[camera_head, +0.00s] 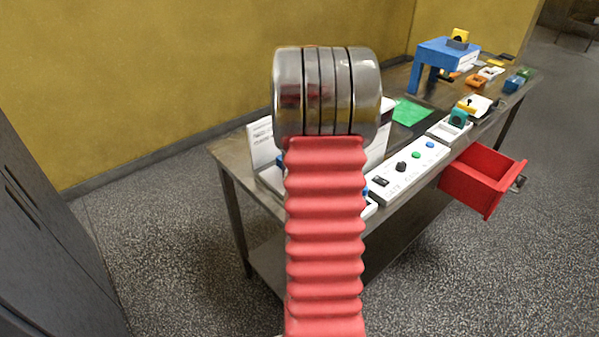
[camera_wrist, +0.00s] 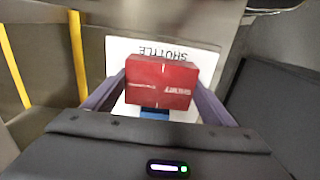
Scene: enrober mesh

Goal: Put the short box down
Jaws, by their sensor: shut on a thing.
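A small red box (camera_wrist: 160,83) with faint white lettering shows in the wrist view. My gripper (camera_wrist: 159,90) is shut on it, with one finger against its left side and one against its right. Behind the box is a white panel (camera_wrist: 120,52) with the word SHUTTLE, upside down in this view. A bit of blue (camera_wrist: 155,113) shows just below the box; I cannot tell whether the two touch. In the head view my own arm hides the gripper and the box.
The long metal table (camera_head: 232,152) carries a white button panel (camera_head: 408,171), a green sheet (camera_head: 411,112), a blue stand (camera_head: 446,52) and several small coloured items at the far end. A red drawer (camera_head: 472,184) stands open at its front. A grey cabinet (camera_head: 45,230) is at left.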

